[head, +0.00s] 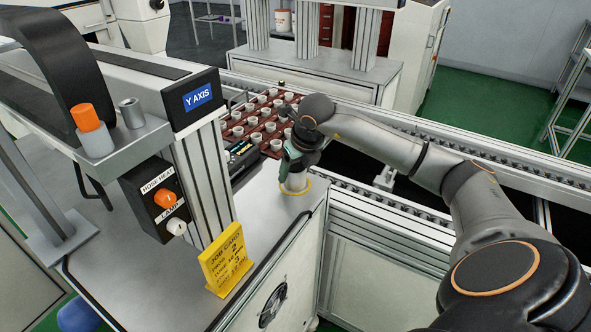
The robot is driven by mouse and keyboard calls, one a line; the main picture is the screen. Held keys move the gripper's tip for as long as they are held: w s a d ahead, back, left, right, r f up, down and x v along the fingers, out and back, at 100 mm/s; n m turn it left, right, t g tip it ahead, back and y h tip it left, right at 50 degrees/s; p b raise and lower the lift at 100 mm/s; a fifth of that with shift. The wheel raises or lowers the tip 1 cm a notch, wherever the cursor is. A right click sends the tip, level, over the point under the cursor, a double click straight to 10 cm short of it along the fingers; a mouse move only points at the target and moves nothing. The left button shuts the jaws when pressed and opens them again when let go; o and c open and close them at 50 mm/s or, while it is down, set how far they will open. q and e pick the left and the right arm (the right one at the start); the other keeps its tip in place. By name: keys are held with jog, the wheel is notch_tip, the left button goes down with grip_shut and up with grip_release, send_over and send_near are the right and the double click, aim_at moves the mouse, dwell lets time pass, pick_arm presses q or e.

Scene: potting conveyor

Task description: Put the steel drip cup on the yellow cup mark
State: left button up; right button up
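A yellow ring, the yellow cup mark (307,188), lies on the grey worktop near its right corner. A pale metallic cup shape, seemingly the steel drip cup (294,183), stands upright inside the ring. My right gripper (292,172) points down right over this cup, its teal body hiding the cup's upper part. Its fingers are hidden or too small to make out, so I cannot tell whether they grip the cup. My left gripper is not in view.
A yellow job card (226,259) stands at the worktop's front. The Y AXIS column (205,150) and a knob box (152,199) are left of the mark. A small steel cylinder (132,113) and an orange-capped bottle (92,132) sit on a ledge. A tray of pots (262,130) lies behind.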

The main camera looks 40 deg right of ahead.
jog(key=o, duration=0.4)
jog(key=shift+r, duration=0.1)
jog(key=shift+r, duration=0.25)
jog(key=v, duration=1.1)
jog(key=shift+r, duration=0.35)
jog(key=shift+s, duration=0.15)
